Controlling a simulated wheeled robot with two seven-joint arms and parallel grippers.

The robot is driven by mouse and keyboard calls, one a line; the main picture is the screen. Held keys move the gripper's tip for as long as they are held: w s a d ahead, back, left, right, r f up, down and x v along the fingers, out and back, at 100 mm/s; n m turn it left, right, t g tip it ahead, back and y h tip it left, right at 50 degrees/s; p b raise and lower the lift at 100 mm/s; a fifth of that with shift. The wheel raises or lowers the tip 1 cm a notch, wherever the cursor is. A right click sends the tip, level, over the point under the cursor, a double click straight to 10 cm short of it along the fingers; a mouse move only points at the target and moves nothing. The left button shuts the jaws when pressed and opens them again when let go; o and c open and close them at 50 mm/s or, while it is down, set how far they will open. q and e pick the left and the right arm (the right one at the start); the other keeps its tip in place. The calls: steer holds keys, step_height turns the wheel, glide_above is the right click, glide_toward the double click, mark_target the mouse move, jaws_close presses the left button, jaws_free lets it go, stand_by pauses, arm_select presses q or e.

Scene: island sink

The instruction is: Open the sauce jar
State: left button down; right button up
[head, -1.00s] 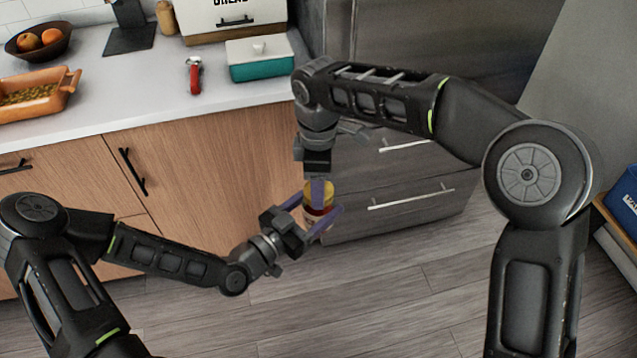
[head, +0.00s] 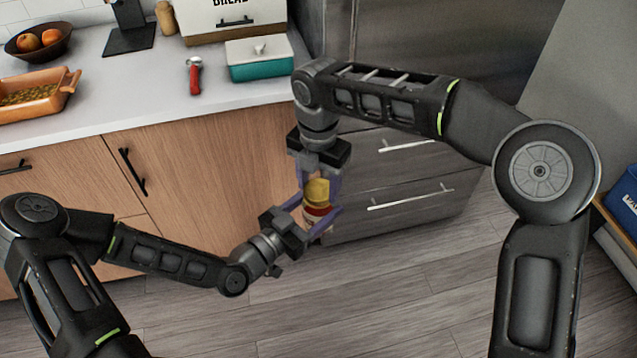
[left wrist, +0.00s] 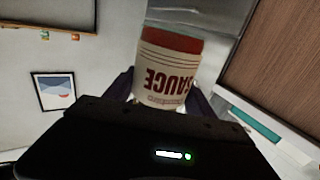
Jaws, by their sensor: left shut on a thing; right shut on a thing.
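The sauce jar (head: 316,212) has a yellow lid (head: 317,190) and a red band, and is held in the air in front of the island drawers. My left gripper (head: 317,215) is shut on the jar's body from the lower left. My right gripper (head: 318,183) comes down from above, shut on the lid, one finger on each side. In the left wrist view the jar (left wrist: 168,75) shows a cream label reading SAUCE, upside down, and a red band; the yellow lid cannot be made out there. Whether the lid is loose on the jar cannot be told.
The white counter (head: 140,95) holds an orange baking dish (head: 40,98), a red-handled tool (head: 194,76), a teal lidded dish (head: 262,62), a bread box (head: 228,22) and a fruit bowl (head: 38,40). Wooden cabinets (head: 210,165) and grey drawers (head: 430,185) stand close behind the jar. The floor in front is clear.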

steer(key=shift+r, duration=0.2)
stand_by(0.3)
steer(key=shift+r, duration=0.95)
steer(key=shift+r, duration=2)
arm_select(q)
steer(key=shift+w, duration=0.1)
